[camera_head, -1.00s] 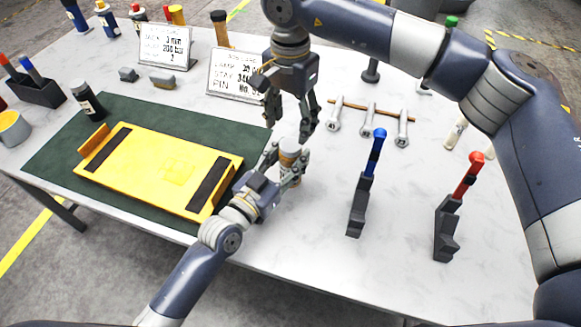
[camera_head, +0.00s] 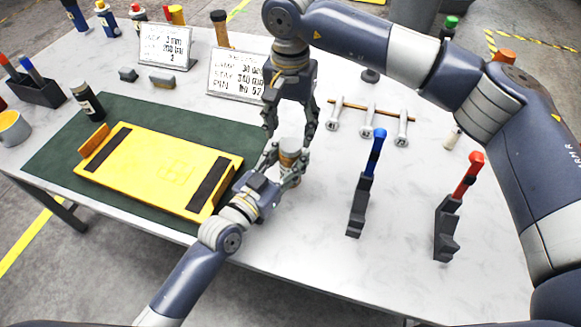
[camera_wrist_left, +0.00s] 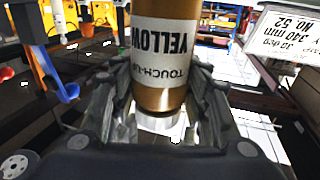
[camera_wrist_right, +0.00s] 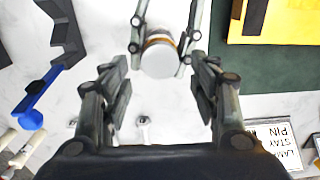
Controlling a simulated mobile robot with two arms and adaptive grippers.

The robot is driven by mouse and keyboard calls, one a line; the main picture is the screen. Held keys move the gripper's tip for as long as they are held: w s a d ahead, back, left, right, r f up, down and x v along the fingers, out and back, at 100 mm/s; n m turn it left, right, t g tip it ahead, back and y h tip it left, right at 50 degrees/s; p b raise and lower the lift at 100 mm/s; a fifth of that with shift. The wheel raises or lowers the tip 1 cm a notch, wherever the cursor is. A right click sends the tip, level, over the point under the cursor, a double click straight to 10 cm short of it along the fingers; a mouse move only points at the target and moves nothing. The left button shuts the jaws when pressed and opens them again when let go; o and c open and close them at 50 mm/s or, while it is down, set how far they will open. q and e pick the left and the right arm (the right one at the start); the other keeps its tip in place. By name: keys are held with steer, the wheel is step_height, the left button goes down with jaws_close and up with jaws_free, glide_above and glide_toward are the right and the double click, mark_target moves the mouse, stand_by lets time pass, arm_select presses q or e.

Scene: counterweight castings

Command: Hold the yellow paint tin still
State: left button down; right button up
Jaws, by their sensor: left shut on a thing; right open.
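The yellow paint tin (camera_head: 290,156) is a small upright cylinder above the pale table, just right of the green mat. In the left wrist view its white label reads "TOUCH-UP YELLOW" (camera_wrist_left: 165,45). My left gripper (camera_head: 281,163) is shut on it, with a finger on each side. My right gripper (camera_head: 290,138) points down above the tin, open and empty. In the right wrist view the tin's round pale top (camera_wrist_right: 160,58) shows beyond the open fingers of my right gripper (camera_wrist_right: 160,85).
A yellow casting (camera_head: 165,168) with dark strips lies on the green mat (camera_head: 150,108) to the left. Signs (camera_head: 235,75) stand behind.

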mark_target(290, 144)
steer(key=shift+f, duration=2.1)
steer(key=c, duration=1.1)
steer(key=o, duration=1.2)
steer(key=shift+c, duration=0.2)
steer(key=shift+r, duration=2.25)
steer(key=shift+c, duration=0.3)
